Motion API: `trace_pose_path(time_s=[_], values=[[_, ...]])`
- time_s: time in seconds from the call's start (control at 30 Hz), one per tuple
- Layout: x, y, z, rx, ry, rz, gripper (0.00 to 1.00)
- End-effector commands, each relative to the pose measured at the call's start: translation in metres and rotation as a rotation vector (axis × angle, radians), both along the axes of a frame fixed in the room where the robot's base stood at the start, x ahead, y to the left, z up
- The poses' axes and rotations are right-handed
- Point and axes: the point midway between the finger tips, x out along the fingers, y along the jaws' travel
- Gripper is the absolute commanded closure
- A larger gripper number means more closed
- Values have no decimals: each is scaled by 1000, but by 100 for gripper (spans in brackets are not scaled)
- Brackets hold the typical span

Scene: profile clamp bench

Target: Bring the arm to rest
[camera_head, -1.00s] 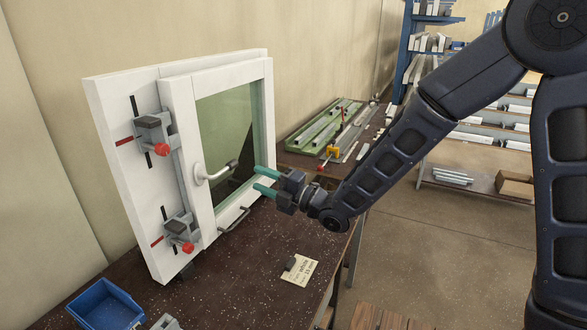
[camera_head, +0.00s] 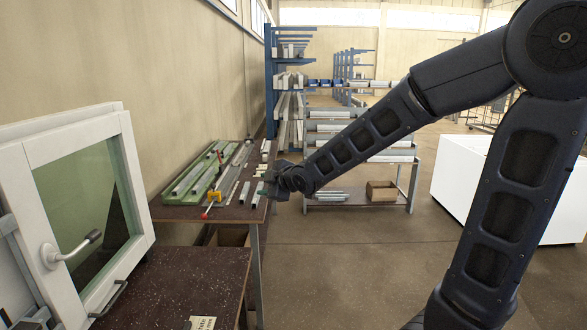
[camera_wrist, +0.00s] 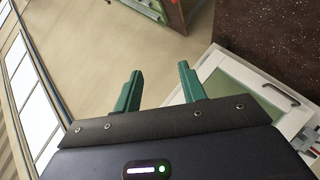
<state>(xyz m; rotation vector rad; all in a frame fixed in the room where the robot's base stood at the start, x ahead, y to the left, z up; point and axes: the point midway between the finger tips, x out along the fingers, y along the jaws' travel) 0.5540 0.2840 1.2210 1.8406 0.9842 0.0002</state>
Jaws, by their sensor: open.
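My arm reaches from the right of the head view to my gripper (camera_head: 272,186), which is small and seen in front of the far bench end. In the wrist view its two green fingers (camera_wrist: 160,72) stand apart with nothing between them. The white window frame (camera_head: 135,190) stands at the left of the head view with its grey handle (camera_head: 75,248). In the wrist view the frame (camera_wrist: 215,62) shows at the right, behind and apart from the fingers.
The near bench (camera_head: 190,275) carries a paper card (camera_head: 202,323). A second bench behind it holds a green tray (camera_head: 205,175) with profiles and a yellow and red clamp (camera_head: 214,197). Blue racks (camera_head: 270,80) and a low shelf with a box (camera_head: 381,191) stand farther back. Open floor (camera_head: 370,260) lies right of the benches.

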Motion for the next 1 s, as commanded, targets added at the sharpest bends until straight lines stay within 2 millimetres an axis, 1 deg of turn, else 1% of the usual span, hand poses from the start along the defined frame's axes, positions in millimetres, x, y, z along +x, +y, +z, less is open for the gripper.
trace_pose_path(time_s=[0.03, 0.07, 0.1, 0.17, 0.2, 0.27, 0.3, 0.37, 0.4, 0.47, 0.5, 0.57, 0.6, 0.67, 0.7, 0.8, 0.9, 1.0], values=[[6, -28, 5, 5, 46, -75, 59], [8, -44, 6, 10, 78, -122, 59], [9, -66, 7, 17, 124, -183, 59], [10, -97, 9, 31, 189, -276, 59], [8, -118, 10, 42, 234, -339, 59], [3, -148, 10, 62, 301, -433, 59], [-2, -168, 11, 77, 343, -496, 59], [-11, -196, 11, 103, 408, -591, 59], [-18, -214, 12, 123, 450, -654, 59], [-31, -240, 12, 154, 513, -748, 59], [-41, -257, 11, 176, 555, -812, 59], [-57, -279, 11, 212, 618, -905, 59], [-69, -293, 10, 237, 658, -967, 59], [-88, -312, 10, 275, 718, -1057, 59], [-101, -323, 9, 302, 756, -1115, 59], [-130, -344, 7, 361, 839, -1241, 59], [-154, -356, 5, 406, 904, -1333, 59], [-169, -362, 4, 432, 942, -1388, 59]])
